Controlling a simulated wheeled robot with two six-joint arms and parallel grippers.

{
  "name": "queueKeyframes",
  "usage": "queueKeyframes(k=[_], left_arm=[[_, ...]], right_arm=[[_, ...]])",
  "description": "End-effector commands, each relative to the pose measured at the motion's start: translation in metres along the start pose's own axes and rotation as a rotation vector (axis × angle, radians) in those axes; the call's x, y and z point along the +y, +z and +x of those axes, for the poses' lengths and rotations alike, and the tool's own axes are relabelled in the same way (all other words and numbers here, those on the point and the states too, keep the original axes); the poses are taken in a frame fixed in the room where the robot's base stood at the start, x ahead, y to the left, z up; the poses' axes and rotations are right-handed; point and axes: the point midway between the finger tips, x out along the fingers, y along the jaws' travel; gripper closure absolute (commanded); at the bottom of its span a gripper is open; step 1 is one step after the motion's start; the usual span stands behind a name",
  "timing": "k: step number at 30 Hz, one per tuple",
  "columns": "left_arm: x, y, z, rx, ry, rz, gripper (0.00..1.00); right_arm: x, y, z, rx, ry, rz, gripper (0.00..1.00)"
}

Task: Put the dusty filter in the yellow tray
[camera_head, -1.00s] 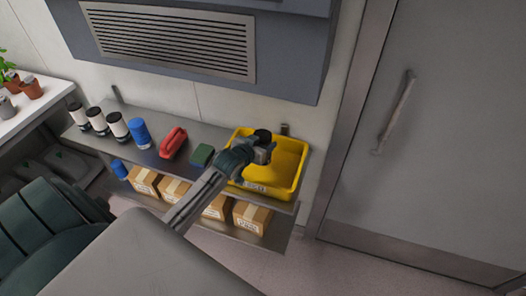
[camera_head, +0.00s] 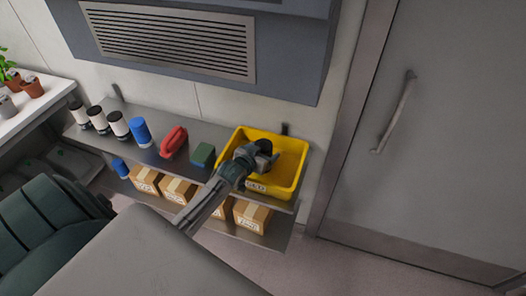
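The yellow tray (camera_head: 291,171) stands at the right end of the upper metal shelf. My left gripper (camera_head: 262,158) reaches over its left half, low between the walls. The gripper appears shut on a dark, round-topped piece (camera_head: 264,146), which I take to be the dusty filter. The fingers hide most of it, and I cannot tell whether it touches the tray floor. My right gripper is not in view.
Left of the tray on the shelf (camera_head: 185,171) are a green box (camera_head: 203,155), a red item (camera_head: 173,142), a blue cylinder (camera_head: 140,132) and several white, black-capped cylinders (camera_head: 118,126). Cardboard boxes (camera_head: 251,216) fill the lower shelf. A grey cabinet (camera_head: 297,60) overhangs behind.

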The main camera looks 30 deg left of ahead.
Motion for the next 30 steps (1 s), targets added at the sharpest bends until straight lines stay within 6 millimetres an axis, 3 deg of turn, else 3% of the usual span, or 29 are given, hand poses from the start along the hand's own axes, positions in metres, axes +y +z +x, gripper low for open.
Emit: queueKeyframes(k=[7, 10, 24, 30], left_arm=[[0.000, -0.004, -0.002, 0.000, 0.000, 0.000, 0.21], [-0.001, -0.002, -0.012, 0.001, 0.000, 0.003, 0.21], [-0.001, -0.001, -0.101, -0.001, 0.001, 0.004, 0.21], [0.000, -0.002, -0.118, -0.001, 0.000, 0.001, 0.21]], right_arm=[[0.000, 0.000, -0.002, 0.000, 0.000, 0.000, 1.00], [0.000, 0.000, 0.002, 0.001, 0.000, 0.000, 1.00], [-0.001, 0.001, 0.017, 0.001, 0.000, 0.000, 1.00], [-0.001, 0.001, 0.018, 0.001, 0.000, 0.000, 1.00]])
